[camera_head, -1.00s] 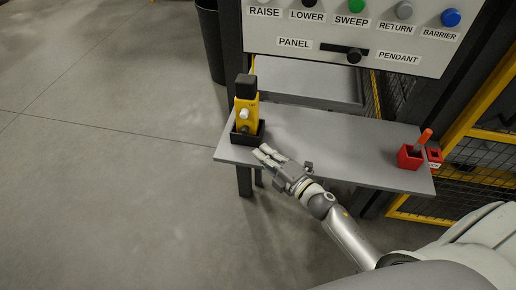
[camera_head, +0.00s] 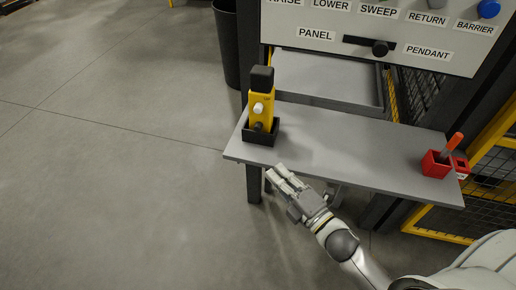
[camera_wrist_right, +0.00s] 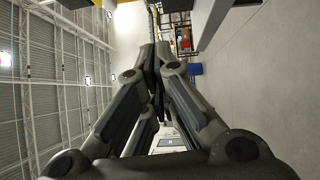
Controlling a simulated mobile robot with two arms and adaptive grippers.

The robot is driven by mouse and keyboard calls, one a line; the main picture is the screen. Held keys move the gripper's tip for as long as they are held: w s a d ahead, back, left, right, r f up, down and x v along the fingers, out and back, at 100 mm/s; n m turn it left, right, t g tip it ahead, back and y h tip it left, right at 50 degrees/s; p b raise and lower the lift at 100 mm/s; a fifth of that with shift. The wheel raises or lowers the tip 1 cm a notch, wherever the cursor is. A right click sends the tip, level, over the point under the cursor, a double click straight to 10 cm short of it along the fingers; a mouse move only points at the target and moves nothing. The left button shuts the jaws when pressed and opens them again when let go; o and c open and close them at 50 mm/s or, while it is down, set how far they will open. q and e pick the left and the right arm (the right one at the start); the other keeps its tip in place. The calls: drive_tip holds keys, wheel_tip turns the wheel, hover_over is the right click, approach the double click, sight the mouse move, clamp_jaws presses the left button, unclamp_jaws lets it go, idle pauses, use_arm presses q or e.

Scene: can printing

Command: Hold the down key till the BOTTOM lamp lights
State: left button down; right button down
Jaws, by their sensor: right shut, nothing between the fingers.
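The yellow pendant (camera_head: 262,110) stands upright in a black holder (camera_head: 261,133) at the left end of the grey shelf. It has a black top, a white button (camera_head: 258,107) and a dark button (camera_head: 259,126) below it. I cannot tell which is the down key, and no BOTTOM lamp can be made out. My right gripper (camera_head: 277,173) is shut and empty, just off the shelf's front edge, below and in front of the pendant and apart from it. Its closed fingers (camera_wrist_right: 153,55) fill the middle of the right wrist view. My left gripper is not in view.
Above the shelf (camera_head: 340,150) is a control panel (camera_head: 385,35) with labelled buttons and a PANEL/PENDANT selector (camera_head: 380,47). A red holder (camera_head: 437,164) with an orange-handled tool (camera_head: 454,146) sits at the shelf's right end. A dark bin (camera_head: 228,45) stands behind left. The floor at left is clear.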

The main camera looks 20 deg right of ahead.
sight(258, 127)
drive_tip(key=shift+s+a, duration=0.1)
drive_tip(key=shift+s, duration=0.2)
drive_tip(key=shift+w, duration=0.1)
drive_tip(key=x, duration=0.4)
drive_tip(key=d+p+x, duration=0.1)
drive_tip(key=x, duration=0.3)
drive_tip(key=d+p+x, duration=0.1)
drive_tip(key=x, duration=0.3)
drive_tip(key=shift+w+r, duration=0.15)
drive_tip(key=shift+w, duration=0.15)
drive_tip(key=shift+w+d+p, duration=0.2)
drive_tip(key=shift+w+p, duration=0.1)
drive_tip(key=shift+w, duration=0.15)
